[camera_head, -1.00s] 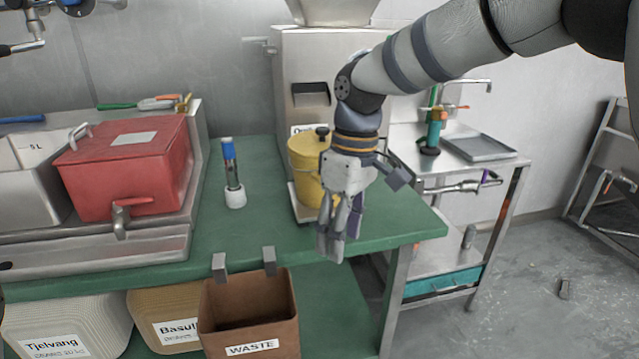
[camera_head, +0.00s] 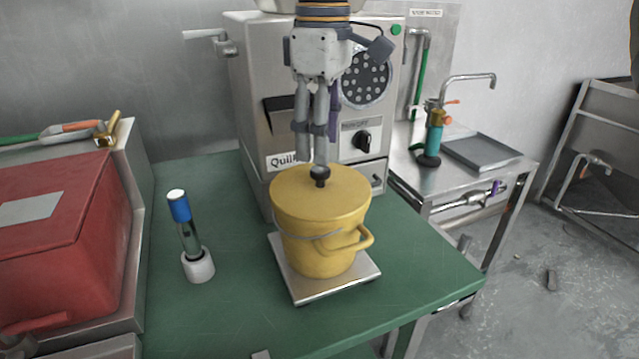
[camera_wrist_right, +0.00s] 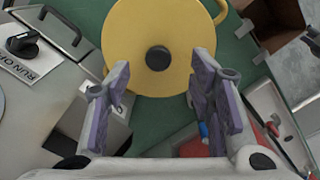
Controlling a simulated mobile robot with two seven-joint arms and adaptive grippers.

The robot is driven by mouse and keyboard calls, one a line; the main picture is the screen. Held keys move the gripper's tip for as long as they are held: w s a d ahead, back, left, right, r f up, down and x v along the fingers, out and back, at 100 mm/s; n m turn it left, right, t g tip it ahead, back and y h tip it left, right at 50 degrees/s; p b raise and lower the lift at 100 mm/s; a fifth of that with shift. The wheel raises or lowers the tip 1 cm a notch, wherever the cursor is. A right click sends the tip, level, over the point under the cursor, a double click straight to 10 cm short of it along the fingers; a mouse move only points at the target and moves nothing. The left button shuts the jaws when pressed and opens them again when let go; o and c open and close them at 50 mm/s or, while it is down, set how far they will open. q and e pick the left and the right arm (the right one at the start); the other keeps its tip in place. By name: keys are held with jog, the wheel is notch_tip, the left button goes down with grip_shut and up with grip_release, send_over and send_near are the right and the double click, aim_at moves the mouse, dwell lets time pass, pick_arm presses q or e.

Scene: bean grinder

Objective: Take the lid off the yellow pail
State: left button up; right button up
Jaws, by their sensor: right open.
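The yellow pail (camera_head: 315,245) stands upright on a metal plate (camera_head: 342,283) on the green table. Its yellow lid (camera_head: 290,190) is on top, with a small black knob (camera_head: 320,174) in the middle. My right gripper (camera_head: 318,160) points down just above the knob, fingers open and empty. In the right wrist view the lid (camera_wrist_right: 180,25) and its knob (camera_wrist_right: 158,58) lie ahead of the two spread fingers (camera_wrist_right: 165,100), with the knob in line with the gap between them. I cannot tell whether a finger touches the knob. My left gripper is not in view.
The grinder (camera_head: 255,80) stands right behind the pail. A blue-capped tool in a white holder (camera_head: 198,265) stands to the left, near a red box (camera_head: 60,240). A metal side table with a tray (camera_head: 485,152) is at the right. The green tabletop (camera_head: 235,320) is clear in front.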

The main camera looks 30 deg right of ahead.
aim_at(320, 169)
jog(key=f, duration=0.6)
jog(key=shift+w, duration=0.2)
jog(key=shift+r, duration=0.1)
grip_shut()
